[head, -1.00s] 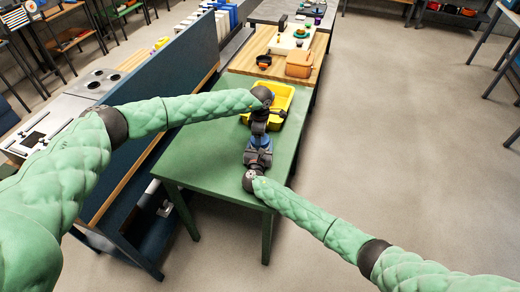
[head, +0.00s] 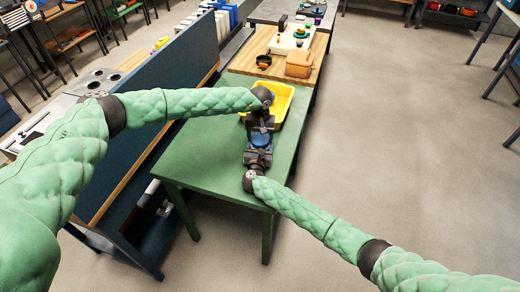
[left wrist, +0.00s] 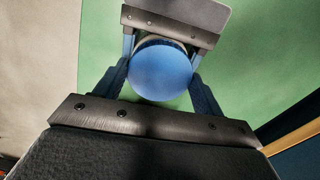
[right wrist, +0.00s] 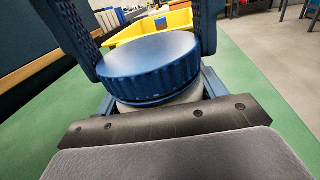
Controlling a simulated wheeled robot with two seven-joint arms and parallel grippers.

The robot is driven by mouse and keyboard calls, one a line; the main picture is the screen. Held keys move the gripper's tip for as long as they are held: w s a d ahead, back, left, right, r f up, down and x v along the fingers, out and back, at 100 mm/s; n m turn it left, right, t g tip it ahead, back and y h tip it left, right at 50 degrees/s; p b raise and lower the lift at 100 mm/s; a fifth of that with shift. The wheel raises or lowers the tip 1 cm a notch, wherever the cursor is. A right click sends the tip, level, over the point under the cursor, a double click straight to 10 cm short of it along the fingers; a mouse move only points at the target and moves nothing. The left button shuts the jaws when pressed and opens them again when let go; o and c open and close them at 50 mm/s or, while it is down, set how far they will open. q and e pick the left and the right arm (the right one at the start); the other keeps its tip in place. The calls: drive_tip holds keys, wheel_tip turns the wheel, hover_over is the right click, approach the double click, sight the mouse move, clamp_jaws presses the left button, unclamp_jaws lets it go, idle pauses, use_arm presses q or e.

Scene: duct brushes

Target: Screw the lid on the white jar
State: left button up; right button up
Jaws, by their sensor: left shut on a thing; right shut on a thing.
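The blue ribbed lid (right wrist: 150,58) sits level on top of the white jar (right wrist: 160,102), with a thin dark line under its edge; I cannot tell how tight it is. In the left wrist view the lid (left wrist: 160,82) shows from above and hides most of the jar. My left gripper (head: 261,128) reaches down from above, its fingers shut on opposite sides of the lid. My right gripper (head: 257,155) comes from the near side, low down, shut around the jar. The lid (head: 261,141) also shows between the grippers in the head view.
The jar stands over the green table (head: 205,160). A yellow tray (head: 288,94) lies just behind the grippers. A dark blue partition (head: 150,110) runs along the left side. A wooden worktop (head: 270,45) with an orange box lies beyond. The table's left part is clear.

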use_arm(q)
drive_tip(key=m, duration=0.6)
drive_tip(key=shift+w+a+r, duration=0.1)
drive_tip(key=shift+w, duration=0.1)
drive_tip(key=o, duration=0.8)
drive_tip(key=shift+o, duration=1.4)
drive_tip(key=shift+s, duration=0.15)
drive_tip(key=shift+r, duration=2.15)
drive_tip(key=shift+c, duration=0.4)
